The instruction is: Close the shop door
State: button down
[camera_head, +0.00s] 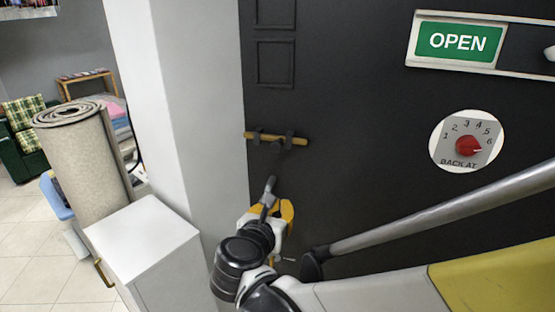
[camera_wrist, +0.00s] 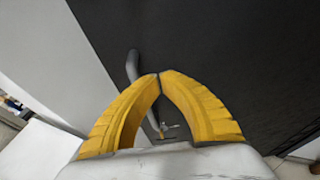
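The dark shop door (camera_head: 350,110) fills the right of the head view, its left edge beside a white wall or post; I cannot tell whether it is fully closed. It also shows in the wrist view (camera_wrist: 230,60). A grey lever handle (camera_head: 269,188) is on the door near that edge, and it appears in the wrist view (camera_wrist: 132,66). A small key-like piece (camera_wrist: 163,128) shows between my fingers in the wrist view. My gripper (camera_wrist: 159,75) has its yellow fingertips together, with nothing seen between them, close by the handle. It also shows in the head view (camera_head: 272,208); contact is unclear.
A wooden bar in brackets (camera_head: 275,138), an OPEN sign (camera_head: 458,42) and a red-knobbed dial (camera_head: 467,146) are on the door. A grey bar (camera_head: 440,215) crosses low right. A white cabinet (camera_head: 145,235) and rolled carpet (camera_head: 80,165) stand left. Tiled floor (camera_head: 25,250) shows far left.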

aim_at(290, 186)
jog(key=x, duration=0.2)
jog(key=b+x, duration=0.1)
jog(key=x, duration=0.4)
jog(key=shift+w+d+r+b, duration=0.15)
jog(key=shift+w+r+b, duration=0.1)
jog(key=shift+w+b, duration=0.2)
jog(key=shift+w+d+r, duration=0.1)
jog(key=shift+w, duration=0.5)
